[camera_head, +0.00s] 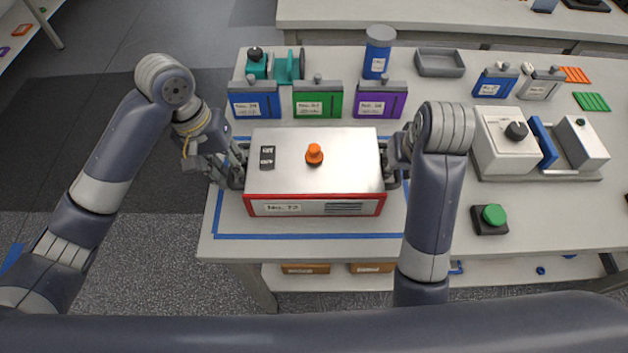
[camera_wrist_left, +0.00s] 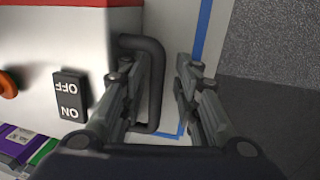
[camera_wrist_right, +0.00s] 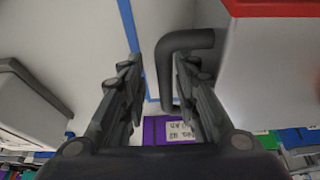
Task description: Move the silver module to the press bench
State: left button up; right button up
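The silver module (camera_head: 345,170) is a wide box with a silver top, a red-edged front labelled "No. 72", an orange knob and an ON/OFF switch. It sits on the pale bench, within a blue tape outline. My left gripper (camera_head: 236,174) is at its left side; in the left wrist view (camera_wrist_left: 160,85) its fingers are apart, with the module's dark handle bar (camera_wrist_left: 155,100) between them. My right gripper (camera_head: 391,172) is at its right side; in the right wrist view (camera_wrist_right: 158,75) its open fingers stand either side of the other handle (camera_wrist_right: 165,75). I cannot tell which bench is the press bench.
Blue (camera_head: 254,102), green (camera_head: 317,100) and purple (camera_head: 380,101) modules stand close behind the silver one. To the right are a green button (camera_head: 493,215) and a white device with a black knob (camera_head: 504,150). Another bench (camera_head: 450,18) stands at the back.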

pick_arm(q)
jog(key=shift+d, duration=0.1)
pick_arm(e)
jog(key=shift+a+r, duration=0.1)
jog(key=shift+a, duration=0.2)
pick_arm(q)
notch_tip(320, 180, up, 8)
jog(key=a, duration=0.1)
jog(key=shift+a, duration=0.3)
jog(key=shift+f, duration=0.1)
